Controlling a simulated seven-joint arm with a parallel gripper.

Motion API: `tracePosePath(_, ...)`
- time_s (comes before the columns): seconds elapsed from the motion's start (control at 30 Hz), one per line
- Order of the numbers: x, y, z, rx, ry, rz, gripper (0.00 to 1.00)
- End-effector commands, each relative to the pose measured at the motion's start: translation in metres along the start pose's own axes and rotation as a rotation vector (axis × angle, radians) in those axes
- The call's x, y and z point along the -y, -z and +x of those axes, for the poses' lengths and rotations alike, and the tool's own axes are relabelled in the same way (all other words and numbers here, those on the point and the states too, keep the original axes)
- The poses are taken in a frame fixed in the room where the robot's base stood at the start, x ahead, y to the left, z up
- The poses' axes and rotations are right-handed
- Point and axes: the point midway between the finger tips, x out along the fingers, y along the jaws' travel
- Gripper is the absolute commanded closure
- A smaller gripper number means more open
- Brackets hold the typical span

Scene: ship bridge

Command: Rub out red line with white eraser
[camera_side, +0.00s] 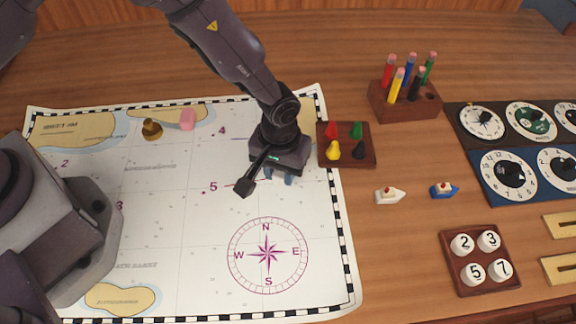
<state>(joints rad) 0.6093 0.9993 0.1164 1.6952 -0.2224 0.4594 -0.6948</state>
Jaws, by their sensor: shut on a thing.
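My gripper (279,177) points down over the right part of the white sea chart (180,243), above the compass rose and left of the peg tray. Its fingertips are small and mostly hidden under the gripper body. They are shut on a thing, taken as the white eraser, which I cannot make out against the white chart. No white eraser shows anywhere else. I see no red line on the visible chart; the area behind and under my gripper is hidden.
A pink block (187,119) and a brass piece (152,129) sit on the chart's upper part. Right of the chart are a peg tray (367,157), a pen block (404,104), a white boat (389,195), a blue boat (444,190) and a number tray (480,283).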

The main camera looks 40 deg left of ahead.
Motion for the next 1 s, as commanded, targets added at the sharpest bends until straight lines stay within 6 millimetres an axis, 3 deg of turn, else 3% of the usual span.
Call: tracePosePath(1.0,0.022,-0.014,0.001,0.002,0.002,-0.001,0.92)
